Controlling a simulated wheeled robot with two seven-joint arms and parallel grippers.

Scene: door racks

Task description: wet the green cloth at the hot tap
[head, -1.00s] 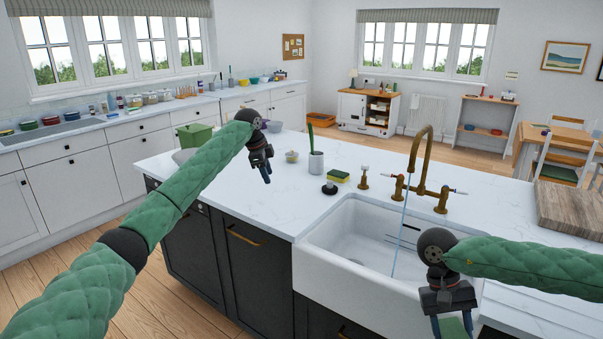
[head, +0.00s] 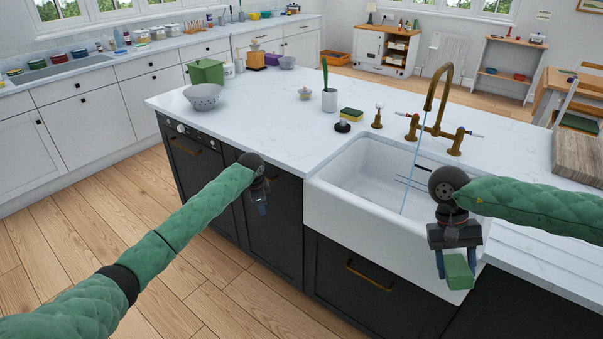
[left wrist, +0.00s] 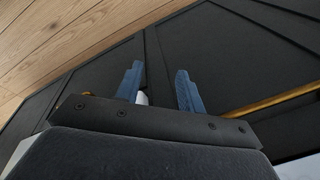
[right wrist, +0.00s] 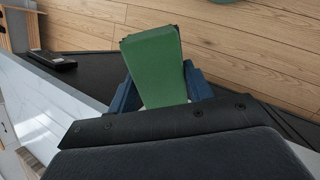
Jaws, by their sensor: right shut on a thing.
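My right gripper (head: 457,262) is shut on the green cloth (head: 459,274), a folded block that also shows between the blue fingers in the right wrist view (right wrist: 153,65). The cloth hangs in front of the white sink (head: 335,205), near its right front, apart from the water. The brass tap (head: 433,100) stands behind the sink with a lever on each side. A thin blue stream (head: 409,170) falls from its spout into the basin. My left gripper (head: 262,207) is open and empty before the dark cabinets; its fingers stand apart in the left wrist view (left wrist: 160,88).
A wooden board (head: 578,156) lies right of the sink. The counter's middle is clear.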

